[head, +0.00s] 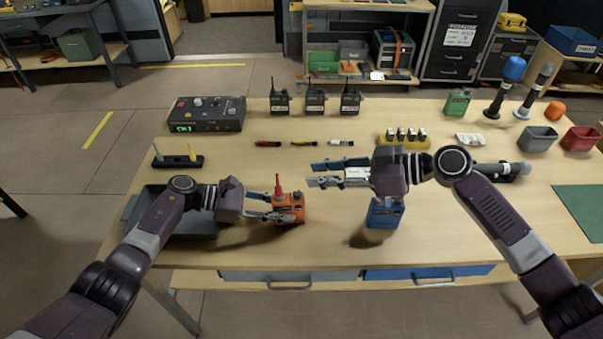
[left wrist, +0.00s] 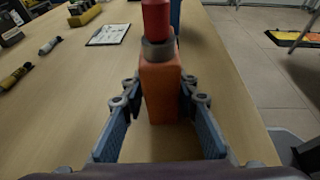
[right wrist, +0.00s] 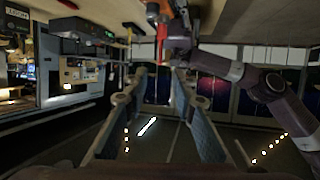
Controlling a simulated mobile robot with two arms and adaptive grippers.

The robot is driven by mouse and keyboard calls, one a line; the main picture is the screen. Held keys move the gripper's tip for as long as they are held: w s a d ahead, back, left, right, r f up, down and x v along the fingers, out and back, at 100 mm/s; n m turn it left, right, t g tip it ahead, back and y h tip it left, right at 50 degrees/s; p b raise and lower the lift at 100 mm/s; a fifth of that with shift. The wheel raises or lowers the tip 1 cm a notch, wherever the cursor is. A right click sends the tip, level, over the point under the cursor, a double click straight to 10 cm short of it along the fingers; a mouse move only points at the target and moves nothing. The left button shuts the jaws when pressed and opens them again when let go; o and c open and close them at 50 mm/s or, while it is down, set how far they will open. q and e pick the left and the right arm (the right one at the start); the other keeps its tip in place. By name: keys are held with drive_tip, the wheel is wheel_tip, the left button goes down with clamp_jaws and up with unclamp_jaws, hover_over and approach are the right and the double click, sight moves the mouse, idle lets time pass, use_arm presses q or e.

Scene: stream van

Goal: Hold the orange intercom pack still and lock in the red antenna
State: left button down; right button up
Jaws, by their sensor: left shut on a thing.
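The orange intercom pack (head: 291,208) stands upright near the table's front edge. My left gripper (head: 283,214) is shut on it from the left; the left wrist view shows a finger on each side of the pack (left wrist: 160,92). The red antenna (head: 278,186) stands upright on top of the pack, above a grey collar (left wrist: 158,49). Whether it is locked I cannot tell. My right gripper (head: 316,173) is open and empty, right of the antenna and higher in the picture, pointing left. The antenna also shows in the right wrist view (right wrist: 162,38).
A blue pack (head: 384,213) stands below my right gripper. A grey bin (head: 146,205) is behind my left arm. A black rack (head: 179,162) with antennas, a control box (head: 207,115) and several radios stand farther back. Open tabletop lies between the packs.

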use_arm(q)
drive_tip(key=c, duration=1.4)
unclamp_jaws()
drive_tip(key=shift+c, duration=0.2)
use_arm(e)
drive_tip(key=shift+s+d+r, duration=0.15)
drive_tip(key=shift+d+r, duration=0.05)
drive_tip(key=shift+d, duration=0.3)
use_arm(q)
drive_tip(key=shift+a, duration=0.1)
drive_tip(key=v, duration=1.2)
use_arm(e)
drive_tip(key=shift+f, duration=0.1)
